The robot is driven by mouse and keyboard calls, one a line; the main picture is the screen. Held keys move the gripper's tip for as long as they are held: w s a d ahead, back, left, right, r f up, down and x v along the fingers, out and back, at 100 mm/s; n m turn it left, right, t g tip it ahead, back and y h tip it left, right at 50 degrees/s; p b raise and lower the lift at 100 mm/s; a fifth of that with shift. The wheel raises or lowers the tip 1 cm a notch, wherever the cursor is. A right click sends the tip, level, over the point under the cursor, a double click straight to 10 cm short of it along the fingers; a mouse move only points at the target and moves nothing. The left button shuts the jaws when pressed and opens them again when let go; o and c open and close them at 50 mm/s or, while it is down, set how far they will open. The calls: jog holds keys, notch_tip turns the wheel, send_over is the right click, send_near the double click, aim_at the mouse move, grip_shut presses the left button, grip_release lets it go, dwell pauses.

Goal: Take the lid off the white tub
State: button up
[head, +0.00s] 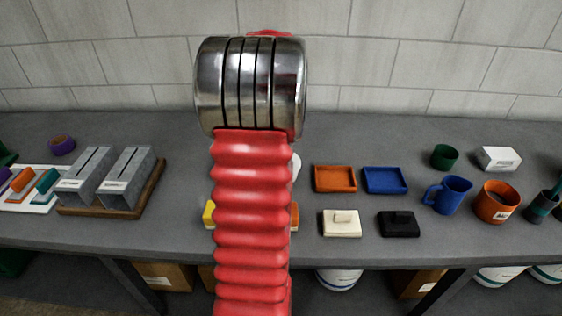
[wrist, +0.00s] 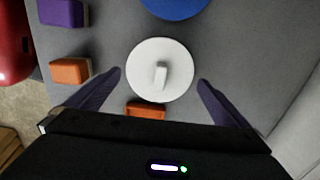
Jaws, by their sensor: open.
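In the wrist view, the white round lid (wrist: 145,82) is seen from above, with a raised white bar handle (wrist: 161,71) at its middle. The tub's body under it is hidden. My gripper (wrist: 160,76) is open, with its two dark fingers on either side of the lid and apart from the handle. Nothing is held. How high the fingers are above the lid I cannot tell. In the head view, my red arm hides my gripper and most of that spot; only a white sliver (head: 296,166) shows at its right edge, perhaps the tub.
In the head view, orange (head: 335,179) and blue (head: 385,180) trays stand right of my arm.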

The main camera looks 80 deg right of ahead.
jog(key=shift+f, duration=1.35)
jog(key=shift+c, duration=0.4)
jog(key=c, duration=0.6)
